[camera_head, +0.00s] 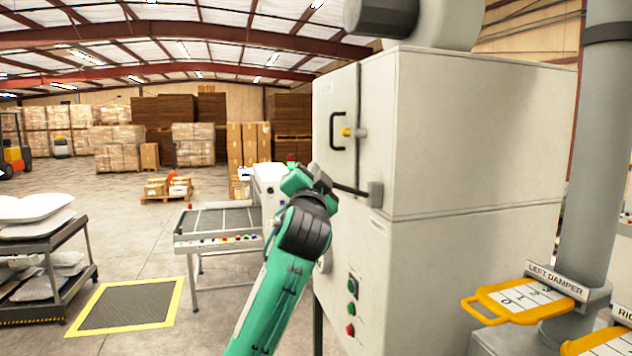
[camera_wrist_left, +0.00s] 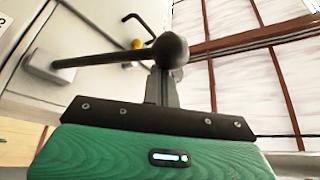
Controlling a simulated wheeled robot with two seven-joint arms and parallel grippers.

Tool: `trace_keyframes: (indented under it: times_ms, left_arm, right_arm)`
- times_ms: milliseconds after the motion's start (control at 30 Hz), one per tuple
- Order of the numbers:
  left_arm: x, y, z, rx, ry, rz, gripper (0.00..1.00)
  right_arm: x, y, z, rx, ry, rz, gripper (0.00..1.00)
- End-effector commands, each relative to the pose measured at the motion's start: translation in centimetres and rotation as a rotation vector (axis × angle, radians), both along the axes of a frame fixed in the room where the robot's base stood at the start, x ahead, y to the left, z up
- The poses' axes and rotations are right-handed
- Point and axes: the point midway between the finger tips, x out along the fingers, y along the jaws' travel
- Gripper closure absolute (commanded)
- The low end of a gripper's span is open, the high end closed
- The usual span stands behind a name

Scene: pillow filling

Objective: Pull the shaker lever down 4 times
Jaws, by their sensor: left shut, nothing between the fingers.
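The shaker lever is a dark rod (camera_head: 350,189) that juts left from a grey block (camera_head: 375,194) on the front of the cream cabinet (camera_head: 478,130). In the left wrist view the rod ends in a dark ball knob (camera_wrist_left: 171,50). My left gripper (camera_head: 317,174) is at the lever's free end, hiding the knob in the head view. Its fingers (camera_wrist_left: 162,84) are shut with nothing between them. They overlap the knob in the wrist view; I cannot tell whether they touch it. My right gripper is not in view.
A black door handle (camera_head: 332,131) and a yellow latch (camera_head: 347,132) are above the lever. Green and red buttons (camera_head: 351,308) are below it. A yellow damper handle (camera_head: 520,300) is at the right. A conveyor table (camera_head: 218,221) stands behind my left arm.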

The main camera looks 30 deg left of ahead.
Motion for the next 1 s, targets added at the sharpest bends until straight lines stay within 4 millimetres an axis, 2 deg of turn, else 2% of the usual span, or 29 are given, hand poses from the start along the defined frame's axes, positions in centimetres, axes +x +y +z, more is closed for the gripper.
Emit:
trace_keyframes:
  times_ms: [33,100,300,500,800,1000]
  left_arm:
    - [-0.1,0.0,-1.4,-0.032,-0.033,-0.002,1.0]
    - [-0.3,0.2,-1.8,-0.052,-0.057,-0.001,1.0]
    - [-0.7,0.6,-3.2,-0.111,-0.128,0.0,1.0]
    - [-1.0,0.9,-5.1,-0.108,-0.124,0.001,1.0]
    - [-1.0,0.9,-8.8,-0.262,-0.297,-0.002,1.0]
    - [-0.8,0.8,-10.5,-0.345,-0.393,0.0,1.0]
  right_arm:
    - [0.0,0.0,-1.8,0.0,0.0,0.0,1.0]
    - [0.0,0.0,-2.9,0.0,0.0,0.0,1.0]
    - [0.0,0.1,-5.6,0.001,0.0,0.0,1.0]
    - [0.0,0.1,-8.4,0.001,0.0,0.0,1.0]
    - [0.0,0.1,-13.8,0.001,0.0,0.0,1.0]
    - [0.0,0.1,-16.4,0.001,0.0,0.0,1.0]
